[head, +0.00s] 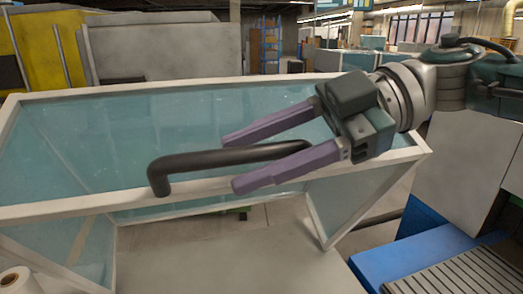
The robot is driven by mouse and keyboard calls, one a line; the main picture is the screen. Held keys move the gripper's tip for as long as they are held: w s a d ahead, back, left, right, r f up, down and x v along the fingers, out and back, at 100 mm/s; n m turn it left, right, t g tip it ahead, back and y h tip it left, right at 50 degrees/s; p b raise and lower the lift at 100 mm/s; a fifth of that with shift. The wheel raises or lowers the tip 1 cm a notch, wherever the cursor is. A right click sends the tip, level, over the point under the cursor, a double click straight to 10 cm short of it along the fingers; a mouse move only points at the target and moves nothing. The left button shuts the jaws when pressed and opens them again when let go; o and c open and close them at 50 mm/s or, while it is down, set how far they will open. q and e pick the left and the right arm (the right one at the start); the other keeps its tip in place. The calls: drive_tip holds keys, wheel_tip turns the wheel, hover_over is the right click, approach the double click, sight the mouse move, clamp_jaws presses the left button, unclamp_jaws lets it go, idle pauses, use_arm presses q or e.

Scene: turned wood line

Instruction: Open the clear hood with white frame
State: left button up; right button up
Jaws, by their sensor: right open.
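The clear hood with its white frame (60,211) fills the left and middle of the head view, with bluish see-through panels. A dark bar handle (190,163) is fixed to its front frame bar. My right gripper (231,162) reaches in from the right with its two purple fingers spread. One finger lies beyond the handle and the other on the near side, with the bar between them. I cannot tell whether either finger touches the bar. My left gripper is out of view.
A pale grey surface (225,266) shows below the hood's front bar. A white roll (15,281) stands at the lower left. A blue unit with a slatted top (450,272) is at the lower right. A yellow machine (42,45) stands behind at the left.

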drive_tip(key=shift+d, duration=0.1)
drive_tip(key=shift+w+d+b, duration=0.15)
drive_tip(key=shift+d+b, duration=0.15)
drive_tip(key=shift+d, duration=0.05)
drive_tip(key=b+v, duration=0.3)
drive_tip(key=v, duration=0.4)
drive_tip(key=shift+d+r+b, duration=0.1)
drive_tip(key=shift+d+b, duration=0.25)
drive_tip(key=shift+d, duration=0.05)
drive_tip(key=shift+w+d+r, duration=0.1)
drive_tip(key=shift+d+r, duration=0.3)
drive_tip(key=shift+d, duration=0.15)
